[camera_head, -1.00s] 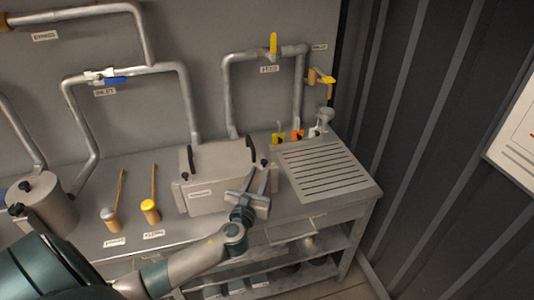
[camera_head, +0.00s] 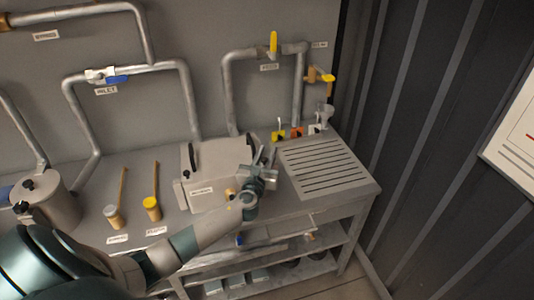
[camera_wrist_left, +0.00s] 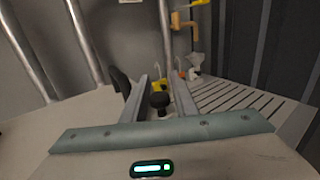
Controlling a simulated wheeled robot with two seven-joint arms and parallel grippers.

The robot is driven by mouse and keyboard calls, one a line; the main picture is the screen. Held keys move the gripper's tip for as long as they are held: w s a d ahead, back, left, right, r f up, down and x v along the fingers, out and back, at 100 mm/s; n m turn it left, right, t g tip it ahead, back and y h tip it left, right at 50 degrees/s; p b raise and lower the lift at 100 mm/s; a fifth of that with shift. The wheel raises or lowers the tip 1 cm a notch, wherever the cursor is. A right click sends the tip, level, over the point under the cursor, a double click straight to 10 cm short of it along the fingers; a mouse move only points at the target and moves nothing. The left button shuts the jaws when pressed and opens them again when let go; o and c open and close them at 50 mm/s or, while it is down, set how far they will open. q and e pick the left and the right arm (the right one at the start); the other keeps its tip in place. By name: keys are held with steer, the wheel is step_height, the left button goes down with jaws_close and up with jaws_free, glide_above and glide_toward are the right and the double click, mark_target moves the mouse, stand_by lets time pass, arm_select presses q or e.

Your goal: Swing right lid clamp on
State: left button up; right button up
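The grey lidded box (camera_head: 213,160) sits on the bench, with a black curved piece (camera_head: 194,155) and a small black knob (camera_head: 187,174) at its left side. My left gripper (camera_head: 266,157) is at the box's right side and covers the right clamp area in the head view. In the left wrist view the two fingers (camera_wrist_left: 161,80) are apart, with a black round knob (camera_wrist_left: 160,101) between them. Contact cannot be told. A black curved piece (camera_wrist_left: 121,82) stands just left of the fingers. My right gripper is not in view.
A slotted drain board (camera_head: 323,167) lies right of the box. Yellow and orange tags (camera_head: 296,132) and pipes (camera_head: 228,95) are behind. Two handled tools (camera_head: 152,207) and a grey cylinder (camera_head: 45,198) stand to the left. A corrugated wall (camera_head: 430,130) bounds the right.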

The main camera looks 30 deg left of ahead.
arm_select(q)
steer(key=shift+c, duration=0.6)
jaws_close()
steer(key=shift+w+a+m+h+b, duration=0.1)
steer(key=shift+m+h+b, duration=0.3)
steer(key=shift+h, duration=0.2)
steer(key=h, duration=0.1)
steer(key=m+h+b, duration=0.1)
steer(key=m+t+h, duration=0.1)
steer(key=shift+w+d+b, duration=0.2)
steer(key=shift+w+b, duration=0.05)
steer(key=shift+b, duration=0.15)
jaws_free()
steer(key=shift+o, duration=0.6)
